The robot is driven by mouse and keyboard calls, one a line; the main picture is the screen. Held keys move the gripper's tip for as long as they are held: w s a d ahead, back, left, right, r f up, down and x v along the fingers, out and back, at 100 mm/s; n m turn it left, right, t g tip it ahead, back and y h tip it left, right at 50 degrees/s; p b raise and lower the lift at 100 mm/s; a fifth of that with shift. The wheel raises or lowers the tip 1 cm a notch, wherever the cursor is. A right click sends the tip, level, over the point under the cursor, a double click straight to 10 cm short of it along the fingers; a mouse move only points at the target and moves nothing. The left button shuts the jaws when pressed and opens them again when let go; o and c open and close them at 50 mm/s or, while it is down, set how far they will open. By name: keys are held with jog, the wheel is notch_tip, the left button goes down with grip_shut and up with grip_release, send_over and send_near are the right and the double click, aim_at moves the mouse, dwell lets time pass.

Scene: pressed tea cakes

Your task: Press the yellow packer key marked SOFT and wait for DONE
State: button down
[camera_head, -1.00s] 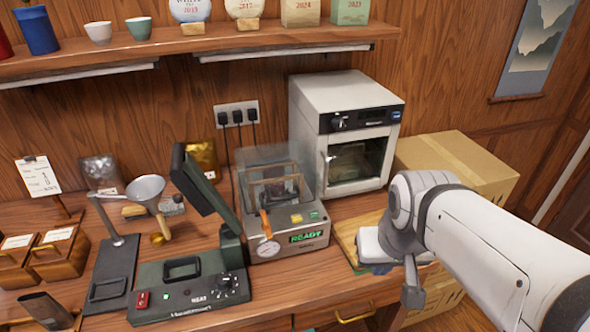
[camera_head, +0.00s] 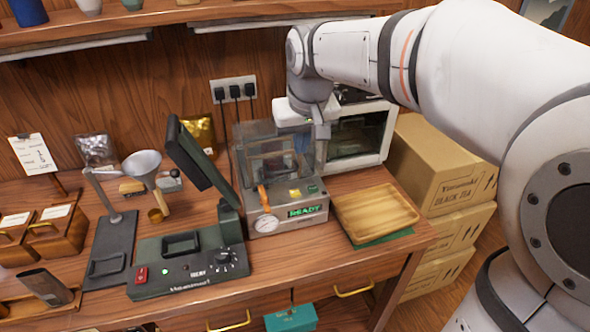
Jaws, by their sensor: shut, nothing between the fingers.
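The packer (camera_head: 283,222) is a grey box with a clear lid, an orange-handled lever and a round gauge, standing mid-table. Its front display (camera_head: 305,211) is lit green and reads READY. On its top panel are a yellow key (camera_head: 295,193) and a green key (camera_head: 312,189); their lettering is too small to read. My gripper (camera_head: 322,135) points down above and behind the packer's right side, in front of the white oven. It is shut and empty, apart from the keys. The packer's far right corner is partly hidden by my gripper.
A wooden tray (camera_head: 402,212) on a green cloth lies right of the packer. A dark heat sealer (camera_head: 180,262) with its arm raised stands to the left. The white oven (camera_head: 384,122) is behind. Cartons (camera_head: 425,165) are stacked at right. A shelf (camera_head: 150,42) runs above.

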jog(key=shift+f, duration=0.1)
jog(key=p, duration=0.1)
send_near(296, 191)
jog(key=x, duration=0.5)
jog(key=shift+w, duration=0.3)
jog(key=shift+f, duration=0.75)
